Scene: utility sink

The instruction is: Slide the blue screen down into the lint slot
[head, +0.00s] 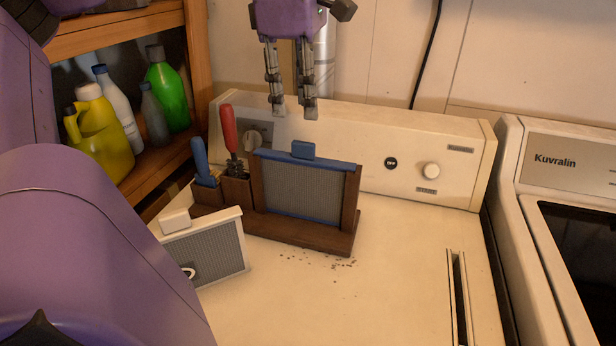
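The blue screen (306,191), a grey mesh panel with blue edges and a blue grip tab on top, stands upright in a dark wooden rack (290,232) on the machine top. My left gripper (291,108) hangs above and slightly behind it in the picture, fingers pointing down. Its two fingers are apart with nothing between them. The lint slot (459,298) is a narrow dark opening with a pale rim at the right front of the machine top. My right gripper is not in view.
A white-framed screen (206,250) leans at the left of the rack. Red-handled (229,130) and blue-handled (201,158) tools stand in the rack. A control panel (365,150) rises behind. Bottles (101,130) fill a left shelf. The top between rack and slot is clear apart from dark crumbs.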

